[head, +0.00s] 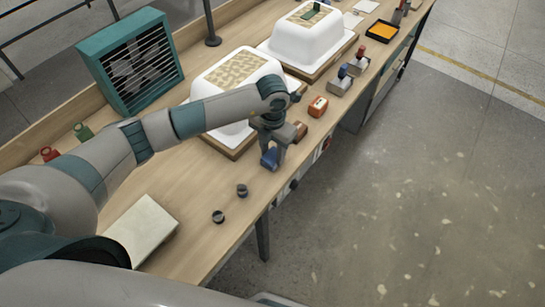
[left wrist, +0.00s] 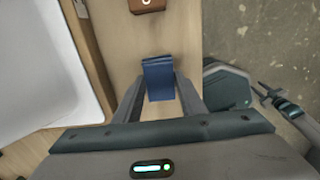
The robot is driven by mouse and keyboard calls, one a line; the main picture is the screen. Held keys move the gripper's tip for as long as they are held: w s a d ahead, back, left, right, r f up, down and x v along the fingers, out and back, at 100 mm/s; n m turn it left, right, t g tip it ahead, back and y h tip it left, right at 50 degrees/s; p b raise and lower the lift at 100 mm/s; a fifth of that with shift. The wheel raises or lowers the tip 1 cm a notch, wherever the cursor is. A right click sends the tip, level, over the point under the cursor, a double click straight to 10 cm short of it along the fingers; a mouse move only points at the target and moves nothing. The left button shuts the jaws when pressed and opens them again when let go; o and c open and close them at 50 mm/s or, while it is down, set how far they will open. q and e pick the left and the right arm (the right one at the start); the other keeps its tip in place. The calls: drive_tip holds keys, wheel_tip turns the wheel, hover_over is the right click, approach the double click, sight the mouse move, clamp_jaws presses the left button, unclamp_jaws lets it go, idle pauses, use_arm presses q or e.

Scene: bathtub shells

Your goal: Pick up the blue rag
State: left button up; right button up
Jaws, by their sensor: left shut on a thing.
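The blue rag (head: 270,157) is a small folded dark-blue cloth near the front edge of the workbench. My left gripper (head: 275,151) points down over the bench with its fingers on the rag. In the left wrist view the rag (left wrist: 159,78) sits between the two fingers of the left gripper (left wrist: 160,92), which are shut on it. I cannot tell whether the rag touches the bench top.
White tub shells (head: 240,72) on wooden boards stand behind my left arm. An orange-red block (head: 318,106) and a brown block (head: 300,131) lie close by. Two dark knobs (head: 242,190) sit nearer. A teal fan box (head: 127,62) stands at the back. The floor right of the bench is open.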

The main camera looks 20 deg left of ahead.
sight(273, 154)
use_arm(q)
drive_tip(key=shift+r, duration=0.15)
use_arm(e)
drive_tip(key=shift+f, duration=0.1)
